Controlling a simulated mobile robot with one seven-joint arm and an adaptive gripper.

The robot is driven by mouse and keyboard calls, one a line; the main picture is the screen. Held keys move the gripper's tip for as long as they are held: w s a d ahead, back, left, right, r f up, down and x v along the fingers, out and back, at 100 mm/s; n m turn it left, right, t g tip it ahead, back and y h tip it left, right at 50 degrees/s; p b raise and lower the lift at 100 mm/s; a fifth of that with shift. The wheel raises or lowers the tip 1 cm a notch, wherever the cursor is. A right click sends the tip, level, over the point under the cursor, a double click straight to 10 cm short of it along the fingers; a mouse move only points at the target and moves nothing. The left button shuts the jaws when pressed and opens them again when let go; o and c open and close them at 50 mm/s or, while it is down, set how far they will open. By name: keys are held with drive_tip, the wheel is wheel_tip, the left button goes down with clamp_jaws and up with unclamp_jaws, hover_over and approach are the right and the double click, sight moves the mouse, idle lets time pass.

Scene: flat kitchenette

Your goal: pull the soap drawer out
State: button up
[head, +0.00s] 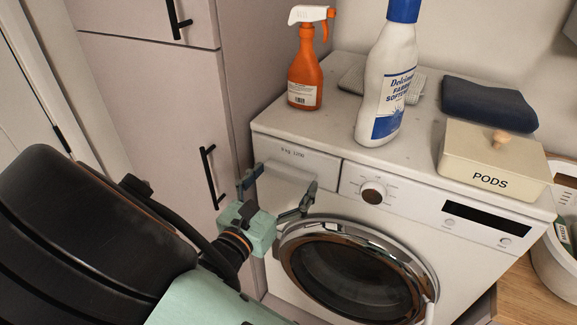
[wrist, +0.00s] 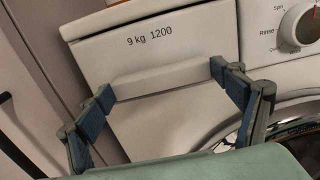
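The soap drawer (head: 310,162) is at the upper left of the white washing machine's front and looks flush with the panel. In the wrist view its white front (wrist: 205,40) is marked "9 kg 1200", with a wide pale handle ledge (wrist: 160,77) below the print. My gripper (head: 281,182) is at the drawer front with its fingers spread wide. In the wrist view the fingertips of my gripper (wrist: 161,81) sit at the left and right ends of the ledge. I cannot tell whether they touch it. Part of the drawer's lower front is hidden in the head view.
The round door (head: 355,275) and dial (head: 373,191) are right of the drawer. A tall cabinet with a black handle (head: 212,178) stands close on the left. An orange spray bottle (head: 305,75), softener bottle (head: 388,85) and PODS box (head: 490,165) stand on top.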

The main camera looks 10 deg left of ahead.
drive_tip(key=c, duration=0.9)
drive_tip(key=p+v, duration=0.3)
drive_tip(key=v, duration=1.5)
drive_tip(key=shift+a+p, duration=0.1)
drive_tip(key=shift+p, duration=0.3)
drive_tip(key=o, duration=1.6)
drive_tip(key=shift+c, duration=0.2)
drive_tip(key=shift+s, duration=0.1)
drive_tip(key=v, duration=1.1)
drive_tip(key=shift+s+a, duration=0.15)
drive_tip(key=shift+s, duration=0.25)
